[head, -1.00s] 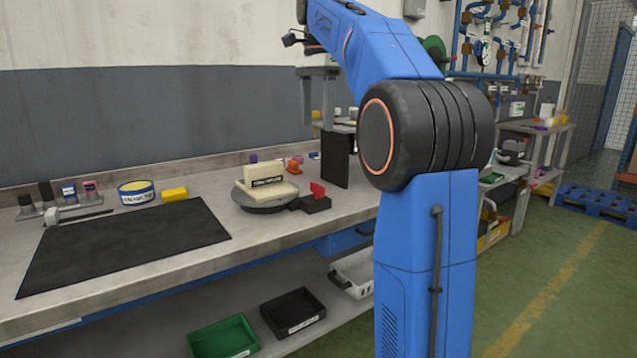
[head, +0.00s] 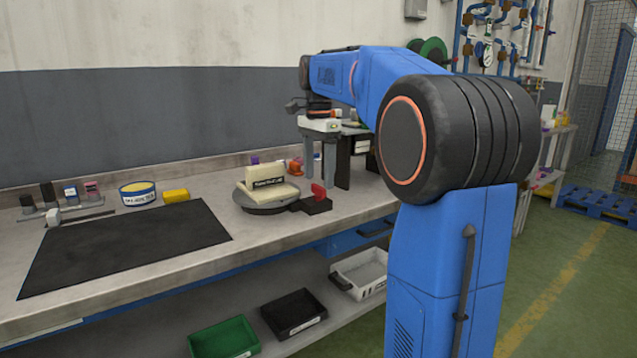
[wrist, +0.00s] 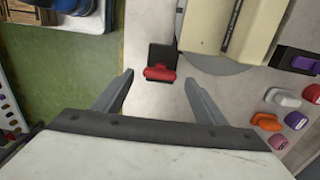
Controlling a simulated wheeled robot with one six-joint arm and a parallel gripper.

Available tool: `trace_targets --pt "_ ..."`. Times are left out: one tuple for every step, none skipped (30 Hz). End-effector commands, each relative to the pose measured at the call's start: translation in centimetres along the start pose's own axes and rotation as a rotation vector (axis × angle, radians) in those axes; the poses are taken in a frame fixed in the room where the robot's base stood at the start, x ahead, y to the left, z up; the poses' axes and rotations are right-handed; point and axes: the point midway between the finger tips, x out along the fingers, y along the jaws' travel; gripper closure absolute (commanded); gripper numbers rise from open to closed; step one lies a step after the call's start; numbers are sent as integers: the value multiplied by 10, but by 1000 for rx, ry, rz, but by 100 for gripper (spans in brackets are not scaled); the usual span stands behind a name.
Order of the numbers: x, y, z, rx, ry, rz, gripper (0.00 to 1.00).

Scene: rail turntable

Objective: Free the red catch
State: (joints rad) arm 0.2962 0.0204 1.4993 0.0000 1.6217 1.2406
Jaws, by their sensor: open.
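The red catch (head: 318,190) stands on a black block (head: 318,206) at the near right edge of the grey round turntable (head: 262,210). A cream fixture (head: 264,182) with a dark label strip sits on the turntable. My gripper (head: 320,182) points down above and around the catch's area, open and empty. In the wrist view the red catch (wrist: 160,73) lies between the two spread fingertips, with the black block (wrist: 160,54) beyond it. The fingers show no contact with the catch. The cream fixture (wrist: 222,25) is at the upper right there.
A black upright panel (head: 343,165) stands behind my gripper on the bench. Small coloured pieces, such as an orange one (wrist: 266,122) and a white one (wrist: 283,97), lie right of the fingers. A black mat (head: 125,240) covers the bench's left part. Bins stand on the lower shelf.

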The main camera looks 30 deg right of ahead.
Motion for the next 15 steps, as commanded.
trace_targets --pt "7 1 0 0 -1 2 34" --pt "10 0 0 0 0 1 34" --pt "14 0 0 0 0 1 34" --pt "17 0 0 0 0 1 34" --pt "19 0 0 0 0 1 34" --pt "22 0 0 0 0 1 34" --pt "23 0 0 0 0 1 34" --pt "25 0 0 0 0 0 34" --pt "26 0 0 0 0 0 34" --pt "27 0 0 0 0 0 34" --pt "27 0 0 0 0 0 34" --pt "28 0 0 0 0 0 34" --pt "28 0 0 0 0 0 34" --pt "28 0 0 0 0 0 34" --pt "27 0 0 0 0 0 34"
